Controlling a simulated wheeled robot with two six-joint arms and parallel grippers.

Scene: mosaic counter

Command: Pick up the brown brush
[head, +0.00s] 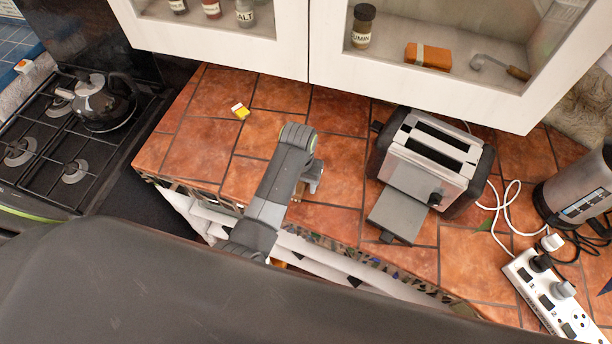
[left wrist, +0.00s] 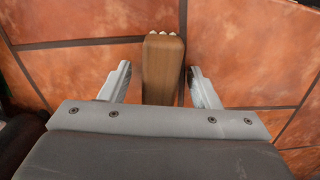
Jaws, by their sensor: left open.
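The brown brush (left wrist: 163,72) shows in the left wrist view as an upright-looking wooden block with pale tips at its far end, over the tiled counter. My left gripper (left wrist: 160,74) is open, with one finger on each side of the brush and a gap visible on both sides. The near part of the brush is hidden behind the gripper body. In the head view my left gripper (head: 310,180) is low over the counter, and my arm hides most or all of the brush. My right gripper is not in view.
A toaster (head: 459,147) stands right of my left arm. A power strip (head: 540,290) and kettle (head: 580,190) are further right. A small yellow-white item (head: 240,111) lies at the back left. A stove (head: 40,140) is far left. Wall cabinets (head: 290,40) overhang the back.

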